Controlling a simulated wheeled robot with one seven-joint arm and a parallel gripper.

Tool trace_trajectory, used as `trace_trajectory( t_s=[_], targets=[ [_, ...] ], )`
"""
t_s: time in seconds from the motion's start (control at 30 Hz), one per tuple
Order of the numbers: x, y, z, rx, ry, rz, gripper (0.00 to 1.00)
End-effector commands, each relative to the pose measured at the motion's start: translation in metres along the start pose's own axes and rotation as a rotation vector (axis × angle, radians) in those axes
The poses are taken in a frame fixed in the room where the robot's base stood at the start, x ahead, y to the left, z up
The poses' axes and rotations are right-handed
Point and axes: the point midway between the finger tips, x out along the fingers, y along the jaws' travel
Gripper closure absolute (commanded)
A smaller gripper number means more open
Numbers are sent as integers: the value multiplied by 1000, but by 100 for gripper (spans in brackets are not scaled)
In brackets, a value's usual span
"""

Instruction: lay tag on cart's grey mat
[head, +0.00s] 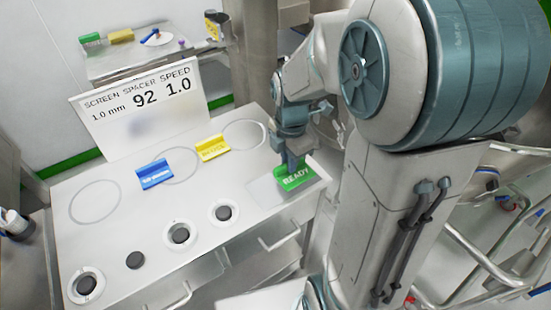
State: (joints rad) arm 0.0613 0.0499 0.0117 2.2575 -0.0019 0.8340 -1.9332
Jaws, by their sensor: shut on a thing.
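A green tag marked READY (298,179) is at the right end of the white cart top (130,222). My gripper (291,162) is shut on the tag's upper edge from above, and the fingertips are partly hidden. A faint grey mat (262,195) shows on the cart top just left of and below the tag. The tag covers or overhangs part of it. I cannot tell whether the tag touches the mat or hangs slightly above it.
A blue tag (155,173) and a yellow tag (212,149) stand left of the green one, near outlined circles. White rings with dark centres (180,234) line the front. A sign panel (138,105) stands at the back. Beyond is a side bench (135,58) with small items.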

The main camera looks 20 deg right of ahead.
Motion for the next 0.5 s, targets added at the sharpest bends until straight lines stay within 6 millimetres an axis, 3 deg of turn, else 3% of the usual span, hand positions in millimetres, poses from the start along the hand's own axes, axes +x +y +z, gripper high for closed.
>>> trace_trajectory(
  t_s=[0.23, 0.37, 0.5],
  targets=[
    [19, 31, -6, -2, 1, -1, 100],
    [24, 36, -7, -1, 1, -1, 100],
    [44, 34, -7, 0, 2, -5, 100]
  ],
)
